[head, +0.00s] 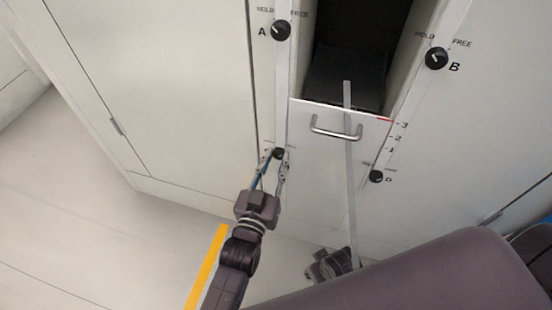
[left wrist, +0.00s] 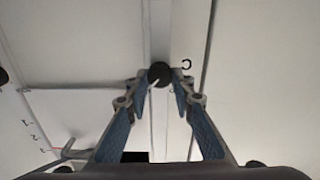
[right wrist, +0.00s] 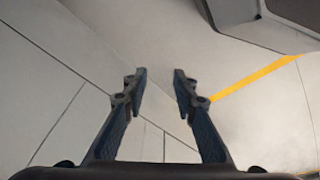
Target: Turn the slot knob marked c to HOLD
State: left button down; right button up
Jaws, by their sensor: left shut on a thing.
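The knob marked c (head: 278,153) is a small round black knob on the pale strip left of the drawer. It also shows in the left wrist view (left wrist: 160,74), beside its letter, with a white pointer mark toward the lower left of that picture. My left gripper (head: 274,160) has its fingertips on both sides of this knob and is shut on it; it also shows in the left wrist view (left wrist: 161,86). The HOLD and FREE words at this knob cannot be read. My right gripper (right wrist: 160,72) is open and empty over the floor.
Knob A (head: 281,30) is above, knob B (head: 436,58) at upper right, and another black knob (head: 376,177) at lower right. A drawer front with a metal handle (head: 336,131) stands between the strips. A thin grey bar (head: 350,195) crosses in front of it.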

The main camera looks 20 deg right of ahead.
pick_arm(q)
jog(key=n+p, duration=0.2)
jog(key=n, duration=0.3)
jog(key=shift+a+n+p, duration=0.1)
jog(key=shift+n+p, duration=0.2)
jog(key=shift+p, duration=0.05)
jog(key=n, duration=0.2)
jog(key=shift+n, duration=0.4)
jog(key=n, duration=0.2)
jog(key=shift+f+n, duration=0.15)
jog(key=shift+n, duration=1.15)
jog(key=shift+f+n, duration=0.1)
jog(key=shift+n, duration=1)
jog(key=shift+n+b, duration=0.3)
jog(key=shift+n, duration=0.7)
pick_arm(e)
jog(key=s+f, duration=0.4)
jog(key=f, duration=0.2)
jog(key=shift+d+f+g, duration=0.3)
jog(key=shift+f, duration=0.1)
jog(key=shift+s, duration=0.1)
jog(key=shift+r, duration=0.15)
